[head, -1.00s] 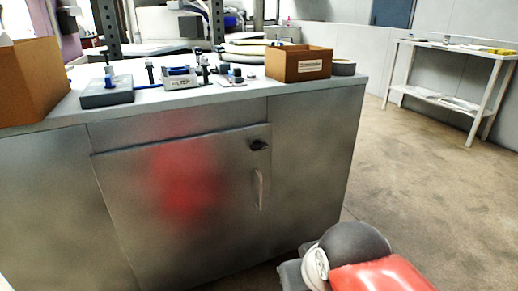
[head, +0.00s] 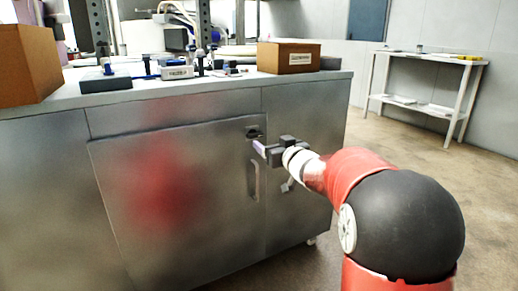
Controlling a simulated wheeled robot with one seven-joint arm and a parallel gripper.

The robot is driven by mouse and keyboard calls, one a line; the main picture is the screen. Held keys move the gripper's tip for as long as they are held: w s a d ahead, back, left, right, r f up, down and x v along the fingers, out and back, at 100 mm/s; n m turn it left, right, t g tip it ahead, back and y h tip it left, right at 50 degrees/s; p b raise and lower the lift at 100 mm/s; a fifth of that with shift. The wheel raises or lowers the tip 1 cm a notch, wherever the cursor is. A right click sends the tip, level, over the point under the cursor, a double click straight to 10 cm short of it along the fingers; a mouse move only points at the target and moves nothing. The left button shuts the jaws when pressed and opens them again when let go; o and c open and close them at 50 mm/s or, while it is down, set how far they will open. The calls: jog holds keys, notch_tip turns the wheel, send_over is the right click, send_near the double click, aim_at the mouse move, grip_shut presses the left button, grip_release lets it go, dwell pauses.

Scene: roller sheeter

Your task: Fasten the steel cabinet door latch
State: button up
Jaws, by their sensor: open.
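The steel cabinet door (head: 180,215) is on the front of the steel cabinet, under the worktop, and looks closed or nearly so. A small dark latch (head: 253,132) sits at its upper right corner. A vertical handle (head: 254,180) is below the latch. My gripper (head: 258,147) is just below and to the right of the latch, in front of the door edge, with its fingers pointing left toward the door. It is open and empty. I cannot tell whether a finger touches the latch or the door.
The worktop (head: 215,86) carries a cardboard box (head: 289,57) at right, a larger one (head: 28,65) at left, and several small tools between. A white side table (head: 425,100) stands at the back right. The floor right of the cabinet is clear.

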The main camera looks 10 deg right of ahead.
aim_at(257, 136)
jog(key=shift+n+y, duration=0.3)
jog(key=shift+y, duration=0.4)
jog(key=x, duration=0.8)
jog(key=shift+w+a+f, duration=0.25)
jog(key=shift+f, duration=0.1)
jog(key=c, duration=1)
